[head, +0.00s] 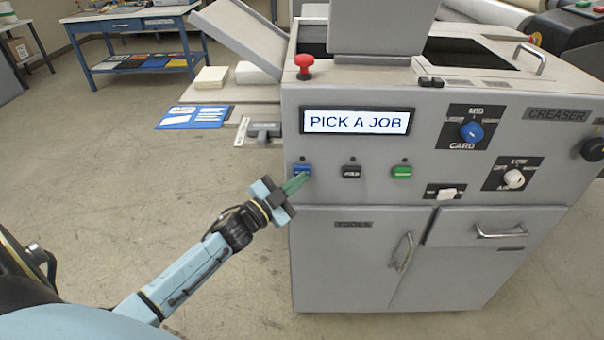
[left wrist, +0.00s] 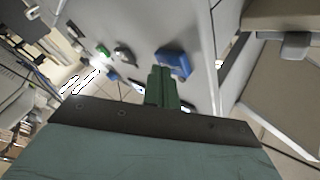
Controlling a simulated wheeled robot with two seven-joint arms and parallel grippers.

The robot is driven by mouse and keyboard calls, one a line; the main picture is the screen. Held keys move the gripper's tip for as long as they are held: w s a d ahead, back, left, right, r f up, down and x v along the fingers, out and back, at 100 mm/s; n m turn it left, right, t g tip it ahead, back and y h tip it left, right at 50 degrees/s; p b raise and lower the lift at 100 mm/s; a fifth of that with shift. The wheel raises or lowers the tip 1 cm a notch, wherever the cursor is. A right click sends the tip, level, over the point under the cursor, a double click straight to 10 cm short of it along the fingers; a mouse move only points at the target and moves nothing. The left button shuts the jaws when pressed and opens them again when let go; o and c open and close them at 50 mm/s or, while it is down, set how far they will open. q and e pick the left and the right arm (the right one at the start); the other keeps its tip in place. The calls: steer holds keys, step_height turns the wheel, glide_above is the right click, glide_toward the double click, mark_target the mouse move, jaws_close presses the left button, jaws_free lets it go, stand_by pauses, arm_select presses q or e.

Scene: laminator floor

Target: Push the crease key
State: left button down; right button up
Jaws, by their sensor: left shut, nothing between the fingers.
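The creaser machine (head: 455,255) has a row of three keys below its display, which reads "PICK A JOB" (head: 357,122). The left key is blue (head: 302,169), and its label is too small to read. A black key (head: 351,171) marked "FOLD" is in the middle, and a green key (head: 402,172) is on the right. My left gripper (head: 298,182) is shut and empty, its green fingertips just below the blue key. In the left wrist view the blue key (left wrist: 174,62) is right beside the fingertips (left wrist: 162,76); I cannot tell if they touch. My right gripper is not in view.
A red stop button (head: 304,66) stands on the machine's top left. A blue card dial (head: 471,132), a white dial (head: 514,179) and a white rocker switch (head: 446,193) are on the panel's right. Floor in front is clear.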

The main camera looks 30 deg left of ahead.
arm_select(q)
steer(key=shift+s+d+p, duration=0.35)
steer(key=shift+s+p, duration=0.05)
steer(key=shift+s, duration=0.2)
steer(key=shift+s+d+p, duration=0.4)
steer(key=shift+s+d, duration=0.1)
steer(key=shift+s, duration=0.35)
steer(key=shift+s+d+p, duration=0.35)
steer(key=shift+s+d, duration=0.2)
steer(key=shift+s, duration=0.3)
steer(key=shift+s+d+p, duration=0.4)
steer(key=shift+s+d, duration=0.1)
steer(key=shift+s, duration=0.35)
